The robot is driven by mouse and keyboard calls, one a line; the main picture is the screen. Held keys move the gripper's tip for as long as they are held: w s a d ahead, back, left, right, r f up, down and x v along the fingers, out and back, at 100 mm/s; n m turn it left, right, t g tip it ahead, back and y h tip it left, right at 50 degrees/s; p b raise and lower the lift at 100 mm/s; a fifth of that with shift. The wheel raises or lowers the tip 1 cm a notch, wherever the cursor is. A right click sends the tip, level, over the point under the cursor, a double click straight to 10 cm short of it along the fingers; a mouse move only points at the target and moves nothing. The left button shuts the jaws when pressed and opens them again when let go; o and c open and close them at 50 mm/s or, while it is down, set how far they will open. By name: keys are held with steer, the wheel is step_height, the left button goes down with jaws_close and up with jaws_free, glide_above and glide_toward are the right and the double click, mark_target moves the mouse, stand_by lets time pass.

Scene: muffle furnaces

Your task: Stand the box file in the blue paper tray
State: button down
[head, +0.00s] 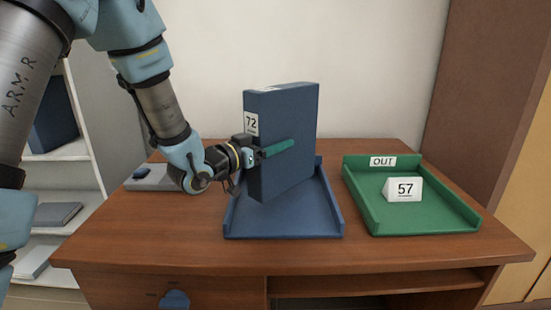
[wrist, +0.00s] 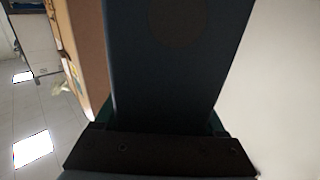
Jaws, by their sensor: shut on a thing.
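The dark blue box file (head: 290,140) is upright, with a white label reading 72 on its narrow side. My gripper (head: 272,150) is shut on it from the left, with a green finger along its broad face. The box file is over the blue paper tray (head: 318,228). Its lower end hides part of the tray, and I cannot tell whether it touches the tray floor. In the wrist view the box file (wrist: 170,70) fills the middle, between the fingers.
A green tray (head: 430,222) marked OUT stands to the right, holding a white card (head: 402,189) reading 57. Both trays are on a brown desk (head: 180,235). A grey item (head: 150,178) lies behind my arm at left. Shelves (head: 60,210) stand further left.

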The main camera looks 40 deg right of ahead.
steer(key=shift+f, duration=1.9)
